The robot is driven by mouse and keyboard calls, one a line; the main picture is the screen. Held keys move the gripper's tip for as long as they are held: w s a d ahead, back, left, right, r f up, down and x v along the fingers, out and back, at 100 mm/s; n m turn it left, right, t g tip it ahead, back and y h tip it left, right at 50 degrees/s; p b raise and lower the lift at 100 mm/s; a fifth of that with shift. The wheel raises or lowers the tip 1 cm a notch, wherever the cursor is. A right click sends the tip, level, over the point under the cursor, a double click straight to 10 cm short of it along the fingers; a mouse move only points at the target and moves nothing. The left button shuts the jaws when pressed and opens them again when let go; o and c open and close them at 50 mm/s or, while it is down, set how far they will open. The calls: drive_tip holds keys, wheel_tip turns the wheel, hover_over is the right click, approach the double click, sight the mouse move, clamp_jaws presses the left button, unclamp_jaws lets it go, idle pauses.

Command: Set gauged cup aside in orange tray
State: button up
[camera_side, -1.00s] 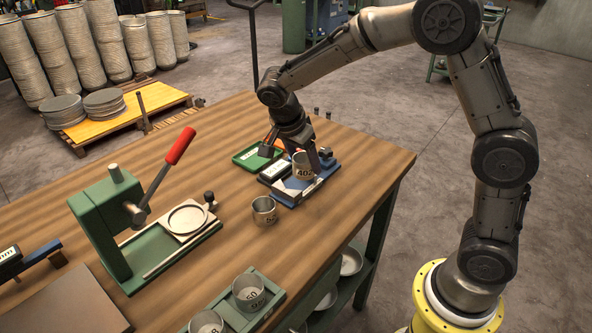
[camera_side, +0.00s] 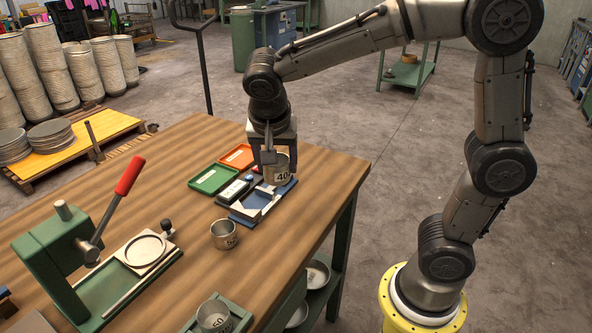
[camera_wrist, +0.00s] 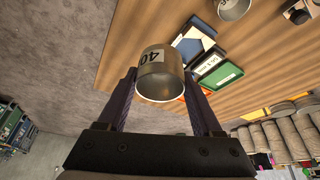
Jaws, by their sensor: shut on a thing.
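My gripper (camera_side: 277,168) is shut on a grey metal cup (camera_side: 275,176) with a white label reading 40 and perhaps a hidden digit. The cup is upright at the far end of the blue gauge (camera_side: 248,213), seemingly just above it; the side view does not settle the gap. In the wrist view the cup (camera_wrist: 160,82) sits between my two fingers (camera_wrist: 162,90). The orange tray (camera_side: 239,155) lies empty on the table, to the left of and behind the cup. In the wrist view it is mostly hidden.
A green tray (camera_side: 213,180) lies beside the orange tray, and a dark display box (camera_side: 233,191) lies next to the gauge. Another cup (camera_side: 224,234) stands nearer on the table. A green press with a red handle (camera_side: 130,176) is at left.

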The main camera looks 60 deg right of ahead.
drive_tip(key=w+d+r+n+t+y, duration=0.1)
drive_tip(key=w+d+n, duration=0.25)
drive_tip(key=w, duration=0.75)
drive_tip(key=w+d+n+t+y, duration=0.15)
drive_tip(key=w+n, duration=0.25)
drive_tip(key=w, duration=0.6)
drive_tip(key=w+d+f, duration=0.3)
drive_tip(key=w+d, duration=0.3)
drive_tip(key=d, duration=0.2)
drive_tip(key=shift+m+g+h, duration=0.35)
drive_tip(key=shift+m, duration=0.1)
drive_tip(key=shift+d+f, duration=1.25)
drive_tip(key=shift+f, duration=0.85)
drive_tip(key=shift+d+f, duration=1.2)
drive_tip(key=shift+f, duration=0.85)
drive_tip(key=shift+d+f, duration=1.25)
drive_tip(key=shift+f, duration=0.85)
drive_tip(key=shift+w+f, duration=0.1)
drive_tip(key=shift+f, duration=0.15)
drive_tip(key=o, duration=1.4)
wheel_tip(320, 180, up, 8)
